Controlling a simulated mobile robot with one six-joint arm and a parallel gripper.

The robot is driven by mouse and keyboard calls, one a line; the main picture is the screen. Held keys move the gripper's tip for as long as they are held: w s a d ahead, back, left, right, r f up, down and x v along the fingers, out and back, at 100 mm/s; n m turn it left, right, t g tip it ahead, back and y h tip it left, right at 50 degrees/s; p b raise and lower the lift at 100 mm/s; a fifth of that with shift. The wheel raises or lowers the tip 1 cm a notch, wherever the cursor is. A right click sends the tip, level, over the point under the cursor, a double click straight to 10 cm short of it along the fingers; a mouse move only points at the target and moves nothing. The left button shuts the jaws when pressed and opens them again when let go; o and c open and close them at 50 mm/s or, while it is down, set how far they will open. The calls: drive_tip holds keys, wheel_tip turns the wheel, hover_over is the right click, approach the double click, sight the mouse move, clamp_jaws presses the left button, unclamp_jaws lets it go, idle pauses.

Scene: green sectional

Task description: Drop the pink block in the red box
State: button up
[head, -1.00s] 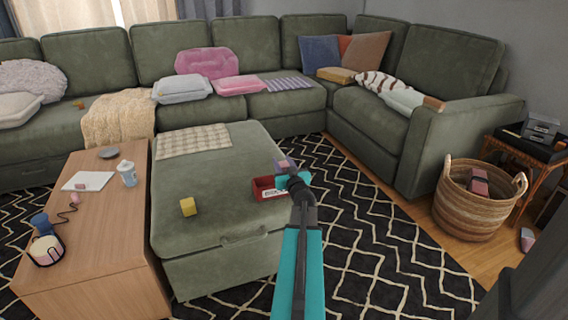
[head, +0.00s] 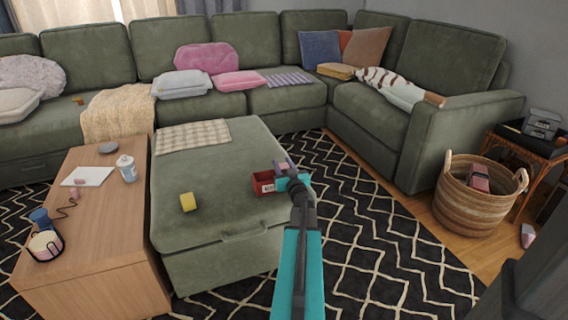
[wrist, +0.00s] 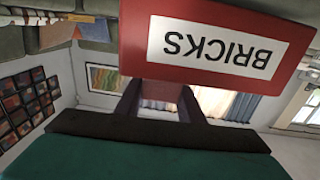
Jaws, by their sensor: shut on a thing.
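My gripper (head: 284,166) is at the box's upper right side and is shut on a small pink block (head: 283,165). The upside-down wrist view shows the pink block (wrist: 160,94) between the two fingers. The red box (wrist: 133,40) with its "BRICKS" label fills the top of that view, and the block appears just beyond its rim. The inside of the box is hidden in the wrist view. I cannot tell whether the block is directly over the opening.
A yellow block (head: 188,202) lies on the ottoman (head: 215,165), left of the box. A wicker basket (head: 470,208) stands at right.

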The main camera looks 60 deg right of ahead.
idle(0.3)
drive_tip(key=o, duration=1.1)
drive_tip(key=shift+s+a, duration=0.1)
drive_tip(key=shift+s, duration=0.05)
drive_tip(key=p+v, duration=0.5)
drive_tip(key=v, duration=0.8)
drive_tip(key=shift+s+a, duration=0.15)
idle(0.5)
